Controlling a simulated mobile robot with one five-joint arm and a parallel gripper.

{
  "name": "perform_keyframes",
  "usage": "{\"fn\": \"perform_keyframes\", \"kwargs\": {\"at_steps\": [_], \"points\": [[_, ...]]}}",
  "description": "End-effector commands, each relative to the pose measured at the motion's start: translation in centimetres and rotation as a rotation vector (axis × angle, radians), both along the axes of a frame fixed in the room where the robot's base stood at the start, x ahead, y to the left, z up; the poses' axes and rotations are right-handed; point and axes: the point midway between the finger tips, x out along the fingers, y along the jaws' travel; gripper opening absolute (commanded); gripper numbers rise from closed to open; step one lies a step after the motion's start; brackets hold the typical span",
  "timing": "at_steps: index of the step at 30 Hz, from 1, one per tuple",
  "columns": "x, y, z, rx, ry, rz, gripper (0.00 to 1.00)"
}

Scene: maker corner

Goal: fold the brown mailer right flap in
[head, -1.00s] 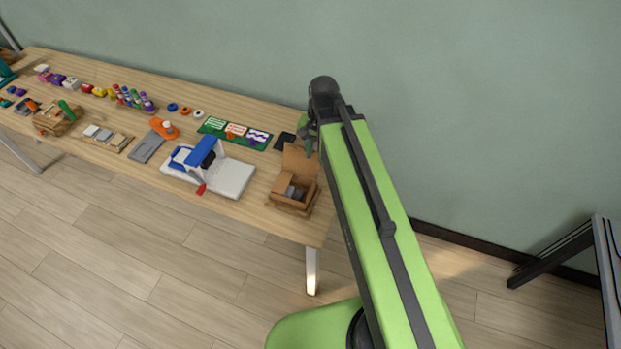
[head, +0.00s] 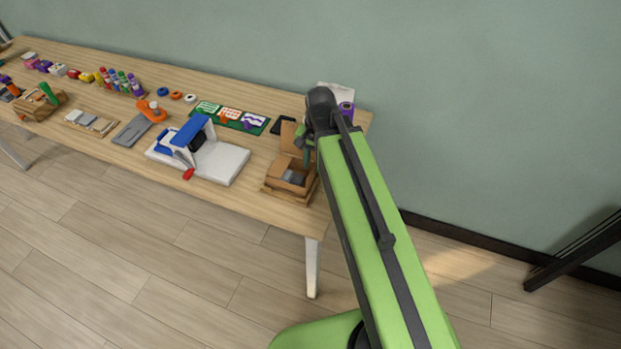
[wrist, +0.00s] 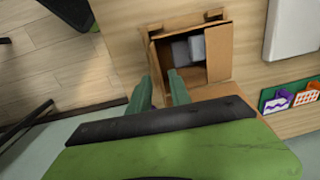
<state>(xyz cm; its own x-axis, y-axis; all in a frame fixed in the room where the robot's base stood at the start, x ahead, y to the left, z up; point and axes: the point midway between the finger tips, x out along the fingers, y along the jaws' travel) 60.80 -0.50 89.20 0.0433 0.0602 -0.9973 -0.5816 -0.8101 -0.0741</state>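The brown mailer (head: 283,186) is an open cardboard box near the right front of the table; it also shows in the wrist view (wrist: 218,52). Its back flap (head: 290,137) stands up. Grey items (wrist: 188,48) lie inside it. In the wrist view one flap covers the box's right part, and a narrow strip of cardboard (wrist: 152,58) shows along its left side. My gripper (wrist: 161,75) has its two green fingers apart with nothing seen between them, at the box's lower left edge. In the head view my gripper (head: 307,155) is over the mailer's right back side, and my arm hides part of that side.
A white and blue machine with a red handle (head: 222,160) stands left of the mailer. A green card board (head: 230,118) and a black flat item (head: 283,125) lie behind. A purple-ended roll (head: 346,108) is behind my arm. The table ends just right of the mailer.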

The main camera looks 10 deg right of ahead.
Motion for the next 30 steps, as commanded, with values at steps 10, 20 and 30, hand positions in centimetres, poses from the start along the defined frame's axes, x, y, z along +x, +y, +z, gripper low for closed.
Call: {"fn": "perform_keyframes", "kwargs": {"at_steps": [10, 20, 30], "points": [[0.09, 0.09, -1.94, 0.000, 0.000, -0.001, 0.24], [0.09, 0.04, -1.93, 0.000, 0.000, -0.001, 0.00], [0.09, 0.00, -1.94, 0.000, 0.000, -0.002, 0.00]]}}
